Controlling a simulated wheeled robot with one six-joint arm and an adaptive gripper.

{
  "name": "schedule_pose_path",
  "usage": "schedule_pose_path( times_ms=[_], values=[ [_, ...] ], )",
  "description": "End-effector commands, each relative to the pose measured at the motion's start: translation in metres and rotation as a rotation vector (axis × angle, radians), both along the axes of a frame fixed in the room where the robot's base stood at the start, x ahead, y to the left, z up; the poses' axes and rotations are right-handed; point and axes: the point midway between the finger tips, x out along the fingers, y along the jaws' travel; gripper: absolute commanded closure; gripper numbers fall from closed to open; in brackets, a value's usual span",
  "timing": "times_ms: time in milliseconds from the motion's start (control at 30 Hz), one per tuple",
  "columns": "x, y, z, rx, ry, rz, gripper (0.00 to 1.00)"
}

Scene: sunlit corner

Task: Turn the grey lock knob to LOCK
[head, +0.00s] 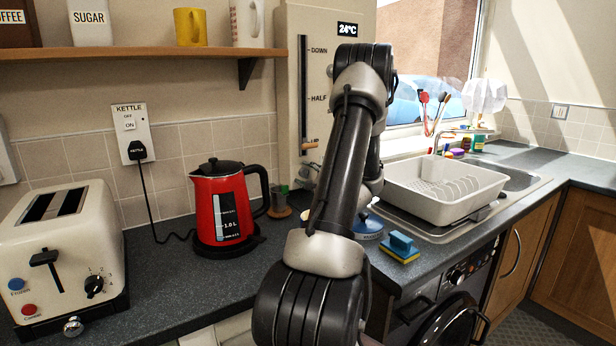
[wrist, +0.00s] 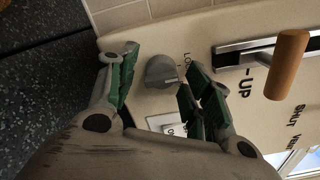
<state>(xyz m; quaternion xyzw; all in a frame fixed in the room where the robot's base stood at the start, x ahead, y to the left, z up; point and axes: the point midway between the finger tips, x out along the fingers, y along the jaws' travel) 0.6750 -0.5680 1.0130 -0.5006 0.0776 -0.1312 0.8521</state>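The grey lock knob (wrist: 160,72) is on the cream panel (wrist: 200,32) in the wrist view. A pale mark shows on its lower right side, and part of a label starting "LO" is printed to its right. My gripper (wrist: 160,64) is open, with one green-padded finger left of the knob and the other to its lower right. Gaps show between the knob and both fingers; I cannot tell how far the tips are from the panel. The rest of the label is hidden by the right finger. In the head view my arm hides the knob and gripper.
A slider with a wooden handle (wrist: 288,62) is right of the knob, near "UP". A white switch (wrist: 170,125) is partly hidden below it. In the head view, a red kettle (head: 222,205), toaster (head: 62,245), sponge (head: 400,247) and dish rack (head: 445,190) surround my arm.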

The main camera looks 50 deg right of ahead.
Motion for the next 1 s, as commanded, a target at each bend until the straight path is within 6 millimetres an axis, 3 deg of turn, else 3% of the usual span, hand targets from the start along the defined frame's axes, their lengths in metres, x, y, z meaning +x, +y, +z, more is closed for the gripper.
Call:
schedule_pose_path(
  times_ms=[367, 800, 1000],
  values=[
    [-0.008, 0.001, 0.0, 0.001, -0.001, -0.003, 0.48],
    [-0.093, 0.028, 0.0, 0.002, -0.001, -0.005, 0.48],
    [-0.112, 0.035, 0.0, 0.0, 0.0, -0.001, 0.48]
  ],
)
